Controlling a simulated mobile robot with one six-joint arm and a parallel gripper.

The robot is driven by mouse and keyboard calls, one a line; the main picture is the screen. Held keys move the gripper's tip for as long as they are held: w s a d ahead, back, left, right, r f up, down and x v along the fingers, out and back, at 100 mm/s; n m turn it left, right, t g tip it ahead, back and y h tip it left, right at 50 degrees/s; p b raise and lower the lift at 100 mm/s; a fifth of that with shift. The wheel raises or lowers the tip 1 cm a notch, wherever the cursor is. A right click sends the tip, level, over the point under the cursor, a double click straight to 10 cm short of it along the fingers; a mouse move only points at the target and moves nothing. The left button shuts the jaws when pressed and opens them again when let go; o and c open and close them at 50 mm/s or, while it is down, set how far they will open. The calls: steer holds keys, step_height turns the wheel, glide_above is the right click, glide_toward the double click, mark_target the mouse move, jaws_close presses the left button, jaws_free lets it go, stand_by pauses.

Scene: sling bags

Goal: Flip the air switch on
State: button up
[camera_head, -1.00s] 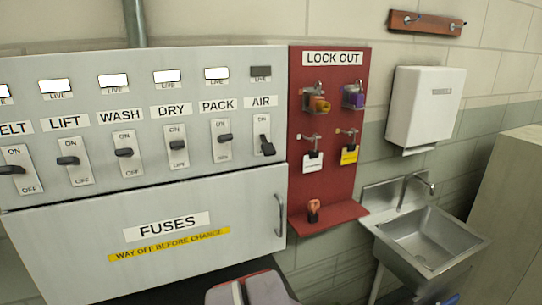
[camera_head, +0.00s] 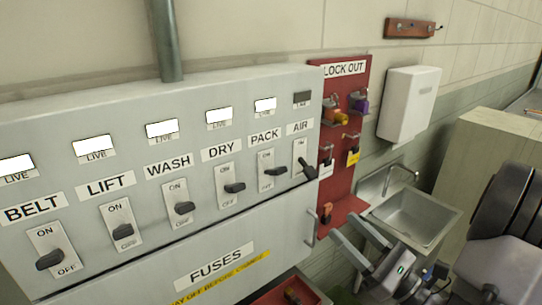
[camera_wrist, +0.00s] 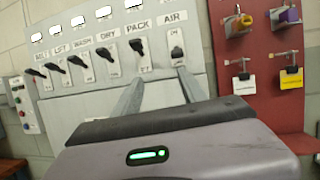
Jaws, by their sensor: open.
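The air switch (camera_head: 307,165) is the rightmost on the grey panel, under the AIR label. Its black lever points down and right, and the indicator above it (camera_head: 302,98) is dark. In the wrist view the air switch (camera_wrist: 177,52) is just beyond my right fingertip, its lower part partly hidden. My gripper (camera_head: 349,230) is open and empty, below and to the right of the switch in the head view. In the wrist view my gripper's two fingers (camera_wrist: 160,75) are spread, reaching towards the panel below the switches. I cannot tell whether a finger touches the lever.
The belt, lift, wash, dry and pack switches line the panel (camera_head: 60,120) to the left, with lit indicators. A fuse door with a handle (camera_head: 311,228) is below. The red lockout board (camera_head: 352,185) with padlocks and tags is close on the right, then a sink (camera_head: 415,212).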

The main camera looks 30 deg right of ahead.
mark_target(316, 177)
steer(key=w+r+h+p, duration=0.1)
steer(key=w+r, duration=0.1)
steer(key=w, duration=0.3)
steer(key=w+d+r+m+p, duration=0.1)
steer(key=w+r+p, duration=0.1)
steer(key=w, duration=0.3)
steer(key=w+r+m+h+p, duration=0.1)
steer(key=w+r+p, duration=0.1)
steer(key=w, duration=0.3)
steer(key=shift+d+r+t+h, duration=0.15)
steer(key=shift+d+t+h, duration=0.15)
steer(key=shift+t, duration=0.1)
steer(key=shift+s, duration=0.1)
jaws_close()
